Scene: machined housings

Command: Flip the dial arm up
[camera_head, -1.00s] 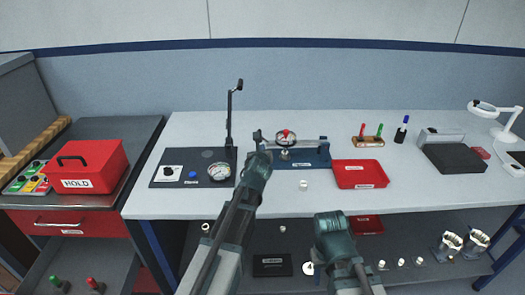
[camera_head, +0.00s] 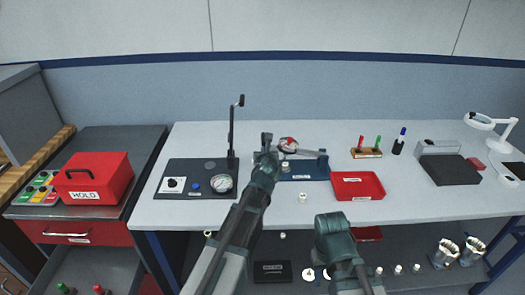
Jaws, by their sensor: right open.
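The dial arm (camera_head: 306,152) carries a dial with a red face (camera_head: 288,144) and belongs to the blue fixture (camera_head: 305,172) on the bench. It slopes up to the left from the block at the fixture's right end, and the dial looks tilted. My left gripper (camera_head: 266,146) is at the fixture's left end, close beside the dial; its fingers are small and overlap the fixture, so contact and opening cannot be told. My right gripper (camera_head: 334,224) is open, low at the bench's front edge, away from the fixture; its fingertips are hardly visible.
A black board (camera_head: 205,191) with a gauge and tall lever stands left of the fixture. A red tray (camera_head: 358,186) is to its right, and a small white part (camera_head: 302,197) lies in front. Pens in a wooden holder (camera_head: 366,154) stand behind the tray.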

